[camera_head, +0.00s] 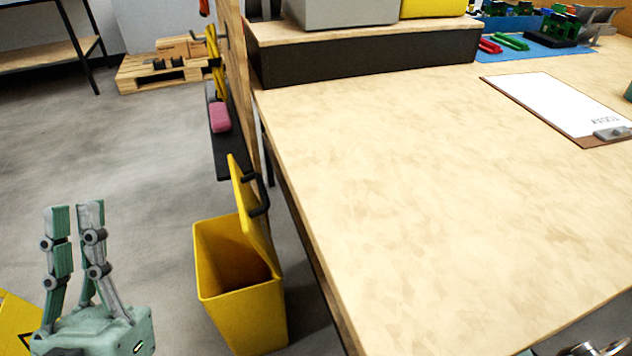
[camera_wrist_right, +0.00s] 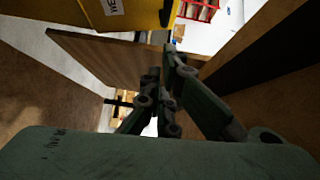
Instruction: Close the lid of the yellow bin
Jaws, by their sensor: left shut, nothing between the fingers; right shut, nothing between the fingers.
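The yellow bin (camera_head: 245,310) stands on the floor beside the left edge of the workbench. Its lid (camera_head: 248,205) is open, tilted up on the bench side, with a black handle (camera_head: 258,195) on it. The bin's inside shows and looks empty, though its bottom is dark. My left gripper (camera_head: 76,207) is shut and empty, fingers pointing up, left of the bin and apart from it. My right gripper (camera_wrist_right: 162,75) shows in the right wrist view, shut with nothing in it, near a wooden panel.
The workbench (camera_head: 420,210) is mostly clear, with a clipboard (camera_head: 565,105) at the right. A dark shelf with a pink item (camera_head: 220,117) hangs above and behind the bin. A pallet (camera_head: 165,72) lies farther back. Grey floor (camera_head: 120,150) is free left of the bin.

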